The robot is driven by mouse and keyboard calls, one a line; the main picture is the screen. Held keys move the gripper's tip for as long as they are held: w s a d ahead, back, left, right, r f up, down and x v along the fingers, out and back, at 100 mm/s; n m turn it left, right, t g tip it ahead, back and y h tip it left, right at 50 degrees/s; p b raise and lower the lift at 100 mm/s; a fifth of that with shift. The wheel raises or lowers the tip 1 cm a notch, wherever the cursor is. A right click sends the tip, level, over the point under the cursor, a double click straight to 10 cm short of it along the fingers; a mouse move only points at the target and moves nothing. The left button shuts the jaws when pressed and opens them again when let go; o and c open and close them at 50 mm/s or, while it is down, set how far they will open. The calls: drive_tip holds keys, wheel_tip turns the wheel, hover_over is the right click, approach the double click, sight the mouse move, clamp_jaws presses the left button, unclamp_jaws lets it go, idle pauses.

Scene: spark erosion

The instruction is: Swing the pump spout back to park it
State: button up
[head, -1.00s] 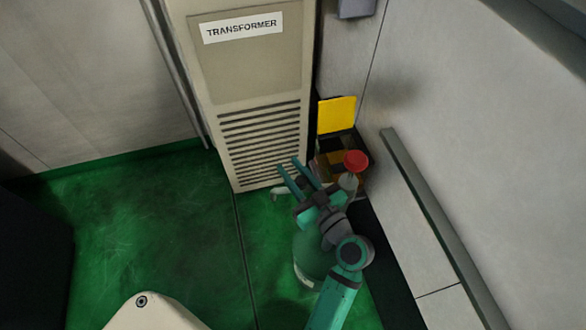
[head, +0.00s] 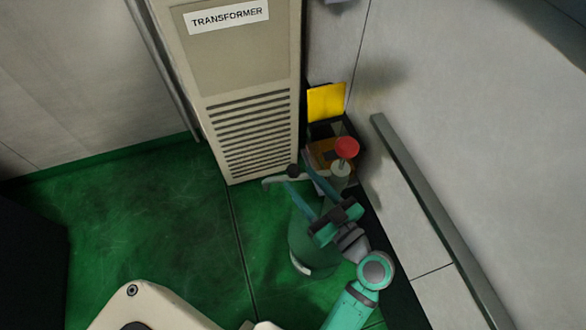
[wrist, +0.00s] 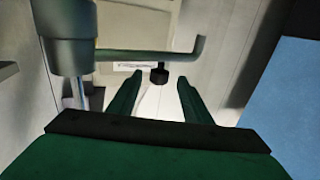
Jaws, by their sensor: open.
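The pump stands on a green drum (head: 303,248) beside the transformer cabinet, with a red knob (head: 346,147) on top. Its pale spout (head: 272,181) points left, towards the cabinet's foot, and carries a small black knob (head: 293,170). In the wrist view the spout (wrist: 130,55) runs across from the pump body (wrist: 66,45), its end bent. My gripper (head: 296,168) is open at the spout. In the wrist view the black knob (wrist: 158,74) shows between the fingertips (wrist: 158,75), with gaps on both sides. I cannot tell whether it is within finger depth.
The transformer cabinet (head: 245,70) stands just behind the spout. A dark box with a yellow lid (head: 326,102) is behind the pump, close to the right wall, which bears a grey rail (head: 435,210). Green floor (head: 140,225) is free on the left.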

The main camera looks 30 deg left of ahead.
drive_tip(key=shift+v, duration=1.15)
drive_tip(key=shift+w, duration=0.15)
